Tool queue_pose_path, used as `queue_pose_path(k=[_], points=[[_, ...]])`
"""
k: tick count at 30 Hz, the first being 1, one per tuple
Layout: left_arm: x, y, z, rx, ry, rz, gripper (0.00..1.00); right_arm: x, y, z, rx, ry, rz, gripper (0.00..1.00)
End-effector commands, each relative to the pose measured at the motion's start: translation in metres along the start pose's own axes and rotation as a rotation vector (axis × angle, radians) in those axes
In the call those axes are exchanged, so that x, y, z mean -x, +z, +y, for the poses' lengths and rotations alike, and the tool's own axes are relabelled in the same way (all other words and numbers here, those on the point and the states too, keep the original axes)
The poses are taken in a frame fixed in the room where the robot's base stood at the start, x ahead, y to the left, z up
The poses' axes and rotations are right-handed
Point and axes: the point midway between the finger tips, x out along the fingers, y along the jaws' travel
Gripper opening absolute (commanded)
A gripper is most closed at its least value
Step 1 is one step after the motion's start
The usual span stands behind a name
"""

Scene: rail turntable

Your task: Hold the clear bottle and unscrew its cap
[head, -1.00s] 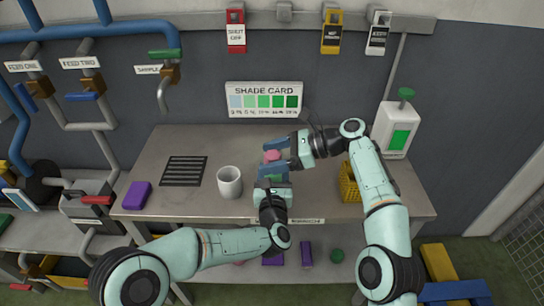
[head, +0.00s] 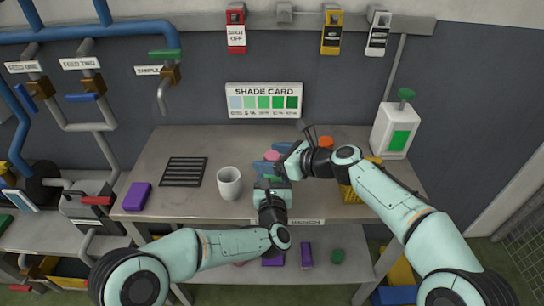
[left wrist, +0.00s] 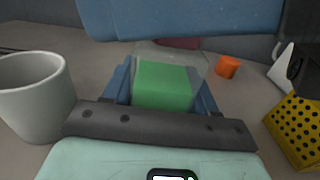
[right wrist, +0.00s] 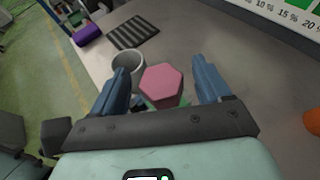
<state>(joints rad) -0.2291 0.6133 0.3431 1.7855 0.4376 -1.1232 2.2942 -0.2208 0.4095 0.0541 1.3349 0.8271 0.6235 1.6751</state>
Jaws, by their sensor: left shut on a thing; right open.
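The clear bottle with green contents (left wrist: 163,86) stands upright between the fingers of my left gripper (left wrist: 165,85), which is shut on it. In the head view the left gripper (head: 272,181) mostly hides the bottle. Its cap is pink and six-sided (right wrist: 162,86) and shows in the head view (head: 272,155). My right gripper (right wrist: 160,70) is open, with one blue finger on each side of the cap. Gaps show between the cap and both fingers. The cap is on top of the bottle; its thread is hidden.
A white mug (head: 229,183) stands left of the bottle, near my left gripper. A black slatted mat (head: 184,171) and a purple block (head: 137,196) lie further left. An orange piece (head: 326,142) and a yellow perforated basket (left wrist: 297,128) are to the right.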

Motion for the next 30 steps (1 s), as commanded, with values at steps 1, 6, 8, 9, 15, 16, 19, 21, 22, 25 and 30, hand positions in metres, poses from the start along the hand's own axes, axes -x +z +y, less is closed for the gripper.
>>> queue_pose_path(k=[1, 6, 8, 9, 15, 16, 19, 21, 22, 25, 30], points=[[0.0, 0.0004, -0.0001, 0.0, 0.0, -0.001, 0.02, -0.0003, 0.0011, 0.0023, -0.01, -0.024, 0.0, 0.77], [0.0, 0.0004, -0.0001, 0.0, 0.0, -0.001, 0.02, -0.0007, 0.0015, 0.0037, -0.071, -0.172, 0.001, 0.77], [0.0, 0.0005, -0.0001, 0.0, 0.0, -0.001, 0.02, -0.002, 0.0018, 0.0042, -0.093, -0.229, 0.003, 0.77], [0.0, 0.0004, -0.0001, 0.0, 0.0, -0.001, 0.02, -0.0016, 0.0025, 0.0041, -0.107, -0.268, 0.001, 0.77], [0.0, 0.0004, -0.0001, 0.0, 0.0, -0.001, 0.02, -0.0039, 0.0018, 0.0033, -0.158, -0.386, 0.005, 0.77], [0.0, 0.0005, -0.0001, 0.0, 0.0, -0.001, 0.02, -0.0042, 0.0018, 0.0033, -0.164, -0.397, 0.005, 0.77], [0.0001, 0.0006, -0.0006, 0.0, -0.001, -0.001, 0.02, -0.0041, 0.0016, 0.0029, -0.178, -0.43, 0.005, 0.77], [0.0003, 0.0006, -0.0012, -0.001, -0.003, -0.001, 0.02, -0.0039, 0.0018, 0.0029, -0.185, -0.445, 0.004, 0.77], [0.0004, 0.0007, -0.0015, -0.001, -0.003, -0.001, 0.02, -0.0035, 0.0016, 0.0023, -0.187, -0.45, 0.004, 0.77], [0.0008, 0.0007, -0.0026, -0.002, -0.006, -0.001, 0.02, -0.0037, 0.002, 0.0026, -0.19, -0.455, 0.002, 0.77], [0.0014, 0.0007, -0.0046, -0.003, -0.01, -0.001, 0.02, -0.0048, 0.0024, 0.004, -0.19, -0.45, 0.002, 0.77]])
